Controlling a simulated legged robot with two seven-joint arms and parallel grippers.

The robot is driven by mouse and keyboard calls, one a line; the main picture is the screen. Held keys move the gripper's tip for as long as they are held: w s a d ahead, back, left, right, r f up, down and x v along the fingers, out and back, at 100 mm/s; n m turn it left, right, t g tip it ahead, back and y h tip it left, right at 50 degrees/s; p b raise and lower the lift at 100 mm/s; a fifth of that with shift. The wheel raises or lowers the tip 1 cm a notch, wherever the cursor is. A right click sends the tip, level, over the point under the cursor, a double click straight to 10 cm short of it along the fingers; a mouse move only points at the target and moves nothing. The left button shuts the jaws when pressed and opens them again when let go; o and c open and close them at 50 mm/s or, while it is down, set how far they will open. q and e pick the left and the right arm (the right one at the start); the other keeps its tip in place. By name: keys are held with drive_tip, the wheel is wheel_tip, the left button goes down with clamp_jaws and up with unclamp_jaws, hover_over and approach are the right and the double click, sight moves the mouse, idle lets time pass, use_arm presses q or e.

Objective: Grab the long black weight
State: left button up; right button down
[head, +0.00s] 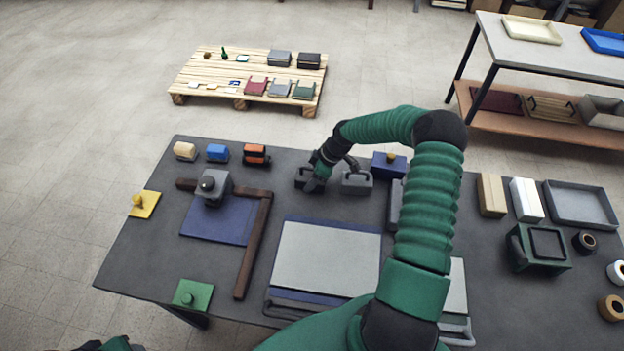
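My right arm reaches up and over the dark table, and its black gripper (322,180) is low over the back middle, at a small black block-like weight (301,178). The gripper covers part of that weight, and I cannot tell whether the fingers touch it or how far apart they are. A long dark weight (393,207) lies further right, mostly hidden behind my green forearm. A grey weight with a handle (357,184) stands between them. Of my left arm only a green piece shows at the bottom left edge; its gripper is out of view.
A blue box with a yellow knob (384,168) stands behind the grey weight. Grey boards (325,258) lie in front. A brown L-shaped square (254,245) and a blue sheet (215,222) lie left. A green stand (538,247) and a grey tray (582,205) are right.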

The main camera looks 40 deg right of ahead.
drive_tip(key=shift+w+r, duration=0.1)
drive_tip(key=shift+r, duration=0.15)
